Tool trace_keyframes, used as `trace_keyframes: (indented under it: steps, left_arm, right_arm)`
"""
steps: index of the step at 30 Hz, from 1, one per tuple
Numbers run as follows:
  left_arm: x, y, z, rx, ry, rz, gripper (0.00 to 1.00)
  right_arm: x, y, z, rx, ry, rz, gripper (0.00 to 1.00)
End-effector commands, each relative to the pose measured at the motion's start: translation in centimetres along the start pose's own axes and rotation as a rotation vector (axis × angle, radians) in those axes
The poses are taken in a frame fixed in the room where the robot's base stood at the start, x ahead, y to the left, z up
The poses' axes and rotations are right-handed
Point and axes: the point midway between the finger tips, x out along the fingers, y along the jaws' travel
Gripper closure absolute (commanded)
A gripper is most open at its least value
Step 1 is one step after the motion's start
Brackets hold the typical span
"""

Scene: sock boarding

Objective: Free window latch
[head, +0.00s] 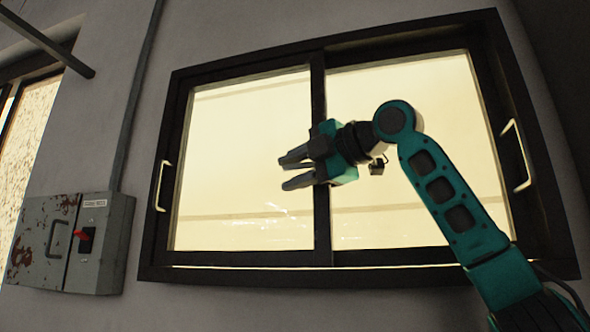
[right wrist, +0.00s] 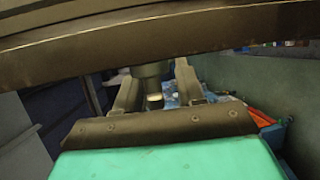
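The sliding window (head: 319,110) has a dark frame and two bright panes. My right gripper (head: 283,173) is in front of its middle upright, fingers pointing left and parted. In the right wrist view its two fingers (right wrist: 158,92) stand on either side of a short dark cylinder (right wrist: 152,80) with a pale end. The cylinder may be the latch; I cannot tell whether the fingers touch it. No latch shows clearly in the head view, where the gripper covers part of the upright. My left gripper is not in view.
White pull handles (head: 161,186) and (head: 517,155) are on the window's left and right sides. A rusty grey electrical box (head: 100,245) with a red switch (head: 85,236) is on the wall at lower left. A dark frame bar (right wrist: 160,35) crosses close above the gripper in the wrist view.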

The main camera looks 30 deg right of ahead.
Motion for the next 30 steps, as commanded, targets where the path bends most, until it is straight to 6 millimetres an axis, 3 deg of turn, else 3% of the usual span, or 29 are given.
trace_keyframes:
  steps: [2, 12, 20, 30]
  left_arm:
    - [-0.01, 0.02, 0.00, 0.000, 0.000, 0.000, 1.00]
    - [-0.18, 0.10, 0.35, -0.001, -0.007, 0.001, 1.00]
    - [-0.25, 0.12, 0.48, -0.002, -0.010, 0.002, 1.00]
    - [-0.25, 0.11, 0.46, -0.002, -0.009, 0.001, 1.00]
  right_arm:
    - [-0.01, 0.00, 0.00, 0.000, 0.000, 0.000, 0.67]
    - [-0.05, 0.00, 0.01, 0.000, 0.000, 0.000, 1.00]
    - [-0.02, 0.01, -0.01, 0.005, 0.001, 0.011, 1.00]
    - [-0.09, 0.59, 0.00, 0.059, 0.001, 0.144, 1.00]
